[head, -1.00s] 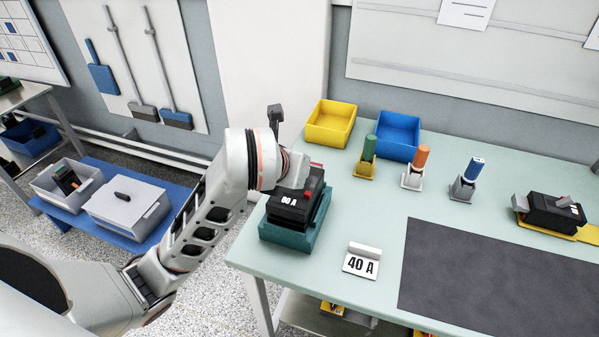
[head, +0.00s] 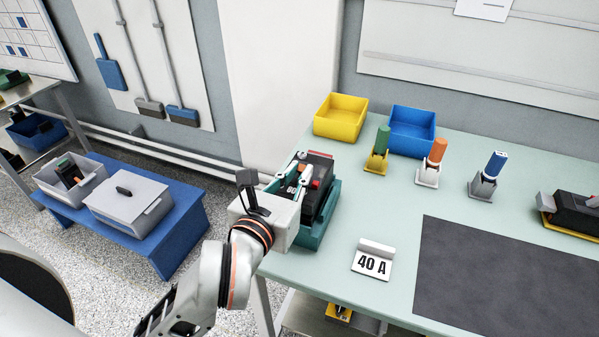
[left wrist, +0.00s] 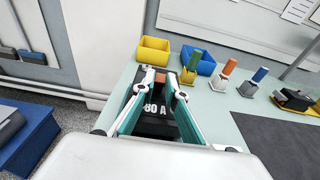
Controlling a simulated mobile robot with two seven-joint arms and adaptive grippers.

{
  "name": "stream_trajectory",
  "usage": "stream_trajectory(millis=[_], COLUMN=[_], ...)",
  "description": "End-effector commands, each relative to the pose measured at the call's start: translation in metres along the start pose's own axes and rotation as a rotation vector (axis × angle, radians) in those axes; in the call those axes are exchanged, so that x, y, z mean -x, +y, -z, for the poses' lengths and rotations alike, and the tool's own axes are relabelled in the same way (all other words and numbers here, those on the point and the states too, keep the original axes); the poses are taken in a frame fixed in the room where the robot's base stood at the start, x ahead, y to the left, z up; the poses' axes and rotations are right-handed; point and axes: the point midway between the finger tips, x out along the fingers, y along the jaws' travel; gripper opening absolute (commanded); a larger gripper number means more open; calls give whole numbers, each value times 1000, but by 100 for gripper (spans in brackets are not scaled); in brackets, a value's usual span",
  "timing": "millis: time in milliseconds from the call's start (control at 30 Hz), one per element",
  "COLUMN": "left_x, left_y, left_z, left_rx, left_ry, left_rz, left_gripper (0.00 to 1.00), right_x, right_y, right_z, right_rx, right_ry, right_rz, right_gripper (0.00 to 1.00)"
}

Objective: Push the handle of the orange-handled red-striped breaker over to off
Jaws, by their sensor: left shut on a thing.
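The black breaker (head: 322,190) marked 80 A sits in a teal cradle (head: 309,238) at the left end of the bench. A red strip (head: 320,154) shows on its far end. Its orange handle (left wrist: 161,76) shows between the fingertips in the left wrist view. My left gripper (head: 301,166) reaches over the breaker from its left side, with its fingers shut on the orange handle. The fingers hide part of the handle and label, and I cannot tell the handle's exact tilt. My right gripper is in neither view.
Yellow (head: 341,118) and blue (head: 411,132) bins stand behind. Green, orange and blue-handled tools stand in holders. Another breaker (head: 578,214) lies at the right.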

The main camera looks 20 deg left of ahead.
Motion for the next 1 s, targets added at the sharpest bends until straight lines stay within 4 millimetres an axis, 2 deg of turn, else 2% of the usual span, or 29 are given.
stream_trajectory(millis=[667,700,733,1000], left_x=[1,1,1,1], left_y=[0,0,0,0], left_z=[2,2,2,2], left_rx=[-1,-1,-1,-1], left_ry=[-48,-48,-47,-46], left_rz=[-1,-1,-1,-1], left_gripper=[0,20,28,29], right_x=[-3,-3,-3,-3], right_y=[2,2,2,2], right_z=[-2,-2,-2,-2], right_rx=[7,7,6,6], right_ry=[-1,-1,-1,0], right_rz=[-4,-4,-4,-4], right_gripper=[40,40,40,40])
